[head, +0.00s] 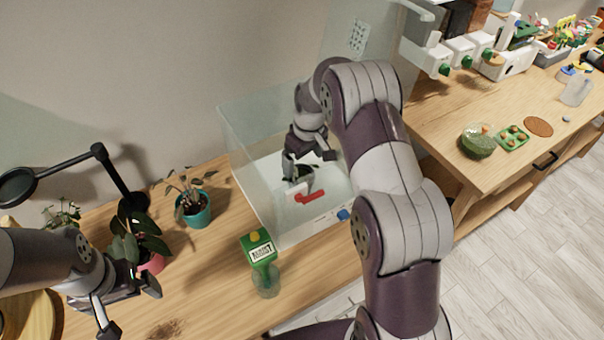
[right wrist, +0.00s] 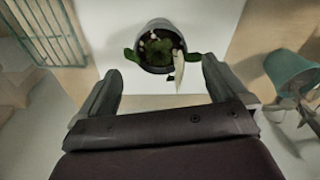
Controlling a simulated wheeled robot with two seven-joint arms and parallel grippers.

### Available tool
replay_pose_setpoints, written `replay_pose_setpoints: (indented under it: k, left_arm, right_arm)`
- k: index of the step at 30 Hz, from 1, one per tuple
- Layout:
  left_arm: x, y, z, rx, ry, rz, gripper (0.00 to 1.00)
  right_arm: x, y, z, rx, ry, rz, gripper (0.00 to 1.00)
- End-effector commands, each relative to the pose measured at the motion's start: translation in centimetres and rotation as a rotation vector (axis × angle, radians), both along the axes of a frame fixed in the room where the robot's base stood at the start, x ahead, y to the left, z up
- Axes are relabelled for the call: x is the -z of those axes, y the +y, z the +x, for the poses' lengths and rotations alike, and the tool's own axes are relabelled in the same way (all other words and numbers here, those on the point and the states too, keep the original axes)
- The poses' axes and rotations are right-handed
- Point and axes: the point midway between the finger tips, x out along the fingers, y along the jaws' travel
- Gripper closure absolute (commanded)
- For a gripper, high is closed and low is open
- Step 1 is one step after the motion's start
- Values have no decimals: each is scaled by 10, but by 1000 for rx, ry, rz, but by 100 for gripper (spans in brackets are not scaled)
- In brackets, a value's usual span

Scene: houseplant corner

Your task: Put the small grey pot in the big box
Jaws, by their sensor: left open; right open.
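The big box (head: 240,165) is a clear, open-topped bin with a pale floor, standing on the wooden bench. The small grey pot (right wrist: 142,62) holds dark soil and a little green plant, with a white tag at its rim. It appears upright on a white surface in the right wrist view. In the head view, the pot (head: 302,175) appears inside the box, partly hidden by my right gripper (head: 308,160). That gripper (right wrist: 160,82) is open and empty, with the pot just beyond its fingertips. My left gripper (head: 128,300) is open and empty at the lower left.
A red item (head: 310,197) lies in the box. A green-and-yellow bottle (head: 260,255) stands before the box. A teal pot (head: 194,212) and a pink pot (head: 152,263) stand to its left. A black lamp (head: 128,180) rises behind them.

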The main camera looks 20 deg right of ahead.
Motion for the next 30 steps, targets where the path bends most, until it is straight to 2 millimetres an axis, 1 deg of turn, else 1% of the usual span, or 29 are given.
replay_pose_setpoints:
  k: [1,3,6,17,20,23,24,30]
  left_arm:
    - [4,0,0,0,0,0,0]
    - [6,0,0,0,0,0,0]
    - [7,0,0,0,0,0,0]
    - [4,0,0,0,0,0,0]
    - [-15,0,0,0,0,0,0]
    - [-44,0,0,0,0,0,0]
    - [-58,0,0,0,0,0,0]
    - [-113,0,0,0,-1,0,0]
  right_arm:
    - [-6,0,0,0,-2,0,0]
    - [-15,-1,-2,0,-1,0,0]
    - [-23,-1,-3,0,0,0,0]
    - [-29,-1,-3,0,1,0,0]
    - [-48,-1,-3,0,0,0,0]
    - [-78,-1,-3,0,0,0,0]
    - [-91,-1,-3,0,0,0,0]
    - [-146,-1,-3,0,1,0,0]
